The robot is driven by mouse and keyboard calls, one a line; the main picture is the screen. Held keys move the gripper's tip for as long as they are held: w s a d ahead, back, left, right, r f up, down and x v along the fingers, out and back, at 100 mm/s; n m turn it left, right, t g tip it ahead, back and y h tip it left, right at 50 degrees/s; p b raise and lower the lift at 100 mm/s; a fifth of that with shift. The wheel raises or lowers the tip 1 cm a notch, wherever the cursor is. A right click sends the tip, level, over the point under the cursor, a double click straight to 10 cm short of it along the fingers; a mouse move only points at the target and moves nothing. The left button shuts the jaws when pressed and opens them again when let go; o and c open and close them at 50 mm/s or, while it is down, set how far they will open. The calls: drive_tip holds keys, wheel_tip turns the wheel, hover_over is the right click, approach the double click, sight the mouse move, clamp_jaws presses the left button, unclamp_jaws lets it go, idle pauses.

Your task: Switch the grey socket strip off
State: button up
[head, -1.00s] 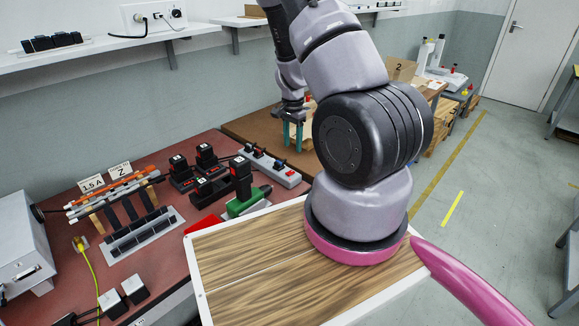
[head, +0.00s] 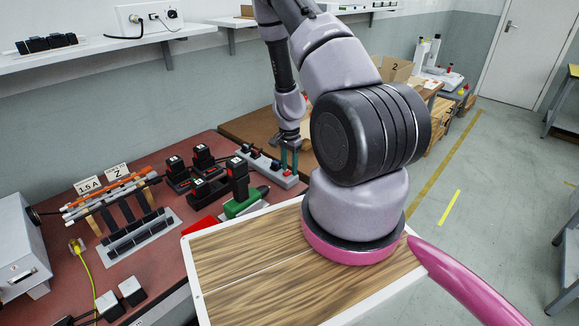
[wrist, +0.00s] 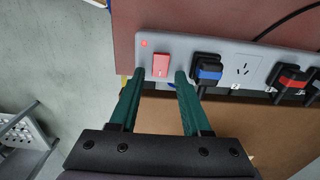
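The grey socket strip (head: 261,164) lies along the back right edge of the red bench in the head view. In the wrist view the strip (wrist: 232,62) runs across the upper part, with a red rocker switch (wrist: 160,65) and a small red light (wrist: 144,43) at its left end. My gripper (head: 289,168) is at the strip's right end. In the wrist view its green fingers (wrist: 158,82) are apart and empty, with the switch showing between their tips. Whether the fingers touch the strip I cannot tell.
Plugs with blue (wrist: 208,72) and red (wrist: 291,78) markings sit in the strip right of the switch. Black chargers with batteries (head: 202,160) and a green drill (head: 243,203) stand nearby on the bench. Open floor (head: 480,190) lies to the right.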

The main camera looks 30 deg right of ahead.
clamp_jaws()
drive_tip(key=shift+s+a+t+h, duration=0.1)
drive_tip(key=shift+a+t+h, duration=0.15)
drive_tip(key=shift+h, duration=0.45)
drive_tip(key=shift+s+a+t+h, duration=0.15)
drive_tip(key=shift+t+h, duration=0.1)
drive_tip(key=shift+h, duration=0.45)
drive_tip(key=shift+w+r, duration=0.1)
drive_tip(key=shift+o, duration=1.5)
unclamp_jaws()
drive_tip(key=v, duration=1)
drive_tip(key=shift+r, duration=0.35)
drive_tip(key=shift+a, duration=0.1)
